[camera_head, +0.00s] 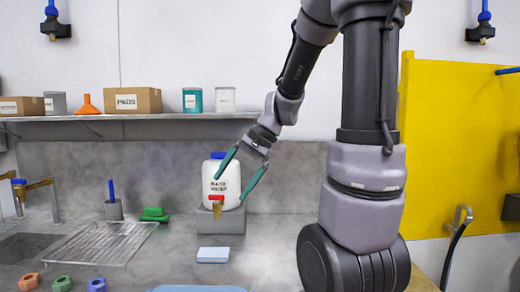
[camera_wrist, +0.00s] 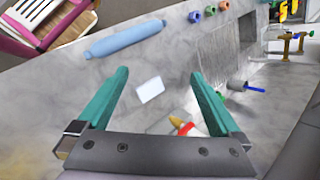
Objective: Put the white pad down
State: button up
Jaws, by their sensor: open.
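The white pad (camera_head: 213,254) lies flat on the grey counter in the head view, in front of the block that bears a white jug. It also shows in the wrist view (camera_wrist: 150,89), between and beyond my fingers, with bare counter around it. My gripper (camera_head: 237,172) has its two green fingers spread wide and holds nothing. In the head view it hangs above the counter in front of the white jug (camera_head: 211,185), higher than the pad and apart from it. In the wrist view my gripper (camera_wrist: 157,78) shows a clear gap between the fingers.
The jug with a red and brass tap stands on a grey block (camera_head: 220,220). A green brush (camera_head: 154,214), a metal drainer (camera_head: 98,243) and a sink are to the left. Several coloured nuts lie at the front left. A blue roll (camera_wrist: 125,38) lies near the counter's front edge.

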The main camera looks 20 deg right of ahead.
jog(key=s+d+r+n+t+h, duration=0.3)
jog(key=s+r+n+t+h, duration=0.1)
jog(key=s+r, duration=0.5)
jog(key=shift+s+d+r+n+t+h, duration=0.2)
jog(key=shift+r+n+t+h, duration=0.1)
jog(key=shift+n+t, duration=0.35)
dwell(3.2)
